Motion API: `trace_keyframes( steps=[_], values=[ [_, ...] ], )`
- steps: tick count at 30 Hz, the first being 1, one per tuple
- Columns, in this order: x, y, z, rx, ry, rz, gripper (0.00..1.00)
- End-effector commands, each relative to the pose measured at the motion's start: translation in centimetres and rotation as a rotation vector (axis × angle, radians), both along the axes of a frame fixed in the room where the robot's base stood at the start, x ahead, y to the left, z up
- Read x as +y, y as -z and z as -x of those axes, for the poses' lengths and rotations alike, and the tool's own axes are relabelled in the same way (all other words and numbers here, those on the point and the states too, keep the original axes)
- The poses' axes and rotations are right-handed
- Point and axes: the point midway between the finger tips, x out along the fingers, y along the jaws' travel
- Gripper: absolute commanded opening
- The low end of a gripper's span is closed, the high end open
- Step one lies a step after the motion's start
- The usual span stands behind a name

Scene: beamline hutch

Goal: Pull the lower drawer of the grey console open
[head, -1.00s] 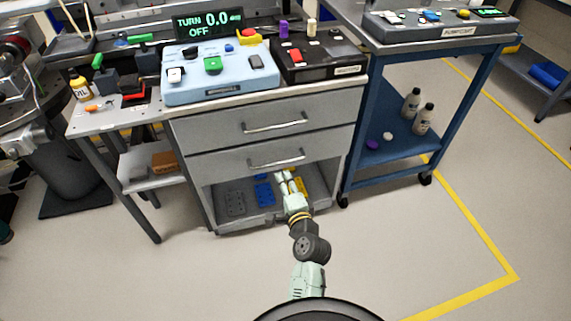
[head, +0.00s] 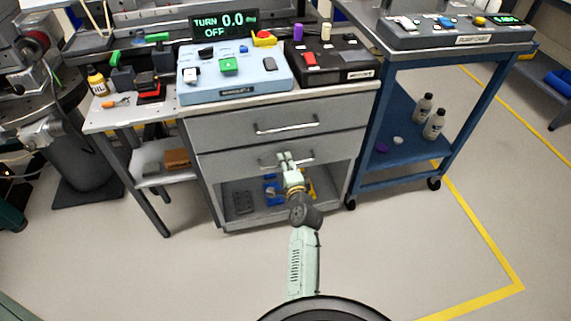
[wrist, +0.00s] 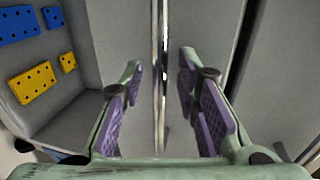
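The grey console (head: 275,108) stands ahead with two drawers, one above the other, over an open shelf. The lower drawer (head: 228,162) looks shut, its front level with the upper drawer (head: 220,126). Its bar handle (head: 306,161) is partly hidden by my gripper (head: 287,157) in the head view. In the wrist view, the handle (wrist: 157,60) runs upright in the picture between the two purple-padded fingers of my gripper (wrist: 163,95). The fingers are open, with a gap on each side of the bar. I cannot tell how deep the bar sits between them.
The open shelf below holds blue (wrist: 18,24) and yellow (wrist: 32,84) perforated plates. Control boxes, one blue (head: 235,80), stand on the console top. A blue cart (head: 400,160) with bottles is close on the right. The floor in front is clear.

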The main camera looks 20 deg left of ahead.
Motion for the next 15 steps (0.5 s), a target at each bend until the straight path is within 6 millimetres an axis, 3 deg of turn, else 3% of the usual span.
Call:
trace_keyframes(
  steps=[15],
  values=[
    [-0.01, 0.00, 0.05, 0.000, 0.000, 0.000, 0.00]
  ],
)
